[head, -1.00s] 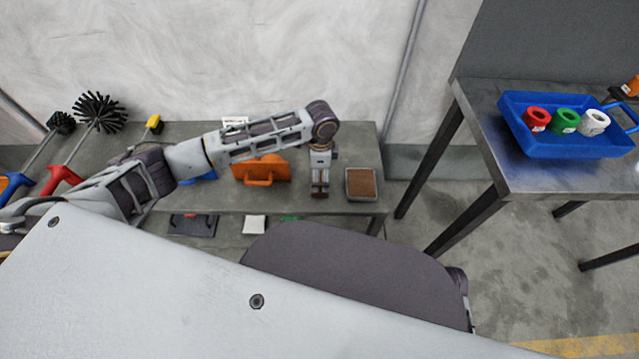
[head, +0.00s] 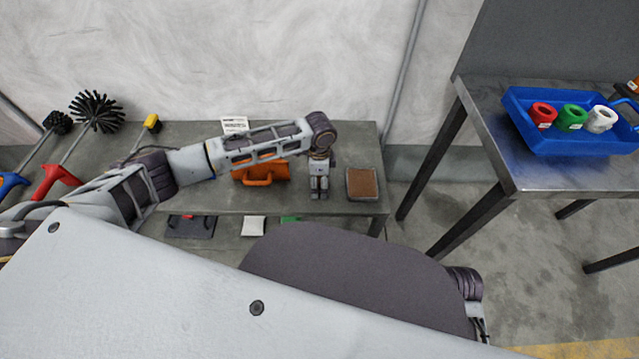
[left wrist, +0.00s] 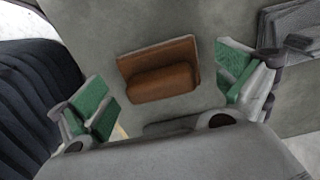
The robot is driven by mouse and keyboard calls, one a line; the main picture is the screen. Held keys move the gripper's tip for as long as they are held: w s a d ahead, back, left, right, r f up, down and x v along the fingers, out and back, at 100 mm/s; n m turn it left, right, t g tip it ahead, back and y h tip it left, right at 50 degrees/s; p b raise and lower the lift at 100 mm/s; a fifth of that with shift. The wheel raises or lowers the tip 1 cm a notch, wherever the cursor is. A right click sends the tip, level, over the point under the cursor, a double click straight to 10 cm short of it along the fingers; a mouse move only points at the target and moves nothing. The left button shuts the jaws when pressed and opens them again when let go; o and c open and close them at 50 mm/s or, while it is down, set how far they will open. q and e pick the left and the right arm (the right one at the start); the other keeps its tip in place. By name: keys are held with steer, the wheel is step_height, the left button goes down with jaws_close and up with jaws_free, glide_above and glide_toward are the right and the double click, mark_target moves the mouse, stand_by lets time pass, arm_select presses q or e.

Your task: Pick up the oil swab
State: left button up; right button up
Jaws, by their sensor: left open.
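No object is clearly marked as the oil swab. A yellow-headed rod tool (head: 152,122) lies on the bench at left, its lower end hidden behind my left arm. My left gripper (head: 319,190) points down over the bench, between an orange block with a loop handle (head: 262,175) and a tray with a brown pad (head: 361,183). In the left wrist view the left gripper (left wrist: 162,80) has its green-padded fingers wide apart and empty. A brown plate with a rounded bar (left wrist: 160,82) shows between and beyond them. My right gripper is out of view.
A red-handled brush (head: 60,178) and a blue-handled brush (head: 12,180) lie at the bench's far left. A black flat item (head: 192,227) and a white item (head: 253,226) sit below the bench top. A metal table (head: 500,175) at right bears a blue tray (head: 575,145) with red, green and white rings.

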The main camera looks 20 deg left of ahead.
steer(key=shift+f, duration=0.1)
arm_select(q)
steer(key=shift+c, duration=0.7)
steer(key=c, duration=0.5)
steer(key=shift+s, duration=0.1)
steer(key=c, duration=0.7)
steer(key=shift+f, duration=0.1)
steer(key=shift+c, duration=0.6)
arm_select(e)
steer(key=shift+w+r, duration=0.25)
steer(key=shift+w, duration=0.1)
arm_select(q)
steer(key=shift+s, duration=0.1)
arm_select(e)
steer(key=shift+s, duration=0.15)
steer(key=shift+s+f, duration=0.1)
